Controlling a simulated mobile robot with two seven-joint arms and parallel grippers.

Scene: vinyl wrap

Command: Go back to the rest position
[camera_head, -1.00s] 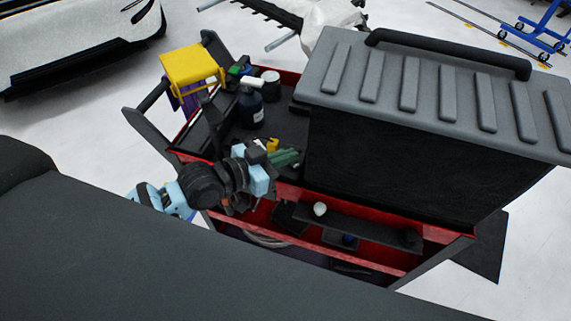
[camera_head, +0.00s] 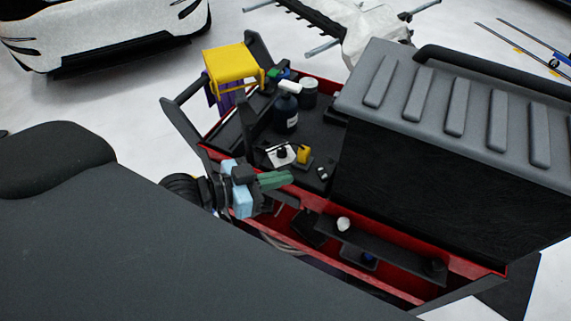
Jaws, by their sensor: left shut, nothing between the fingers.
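My left gripper (camera_head: 275,180) shows in the head view at the front left edge of the red and black tool cart (camera_head: 318,130). Its green fingers are shut with nothing between them, and they point right over the cart's near rim. The light blue and black wrist of my left arm lies behind the fingers. The rest of that arm is hidden by the large dark surface in the foreground. My right gripper is not in view.
A big grey-lidded box (camera_head: 450,110) fills the right side. White floor lies around.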

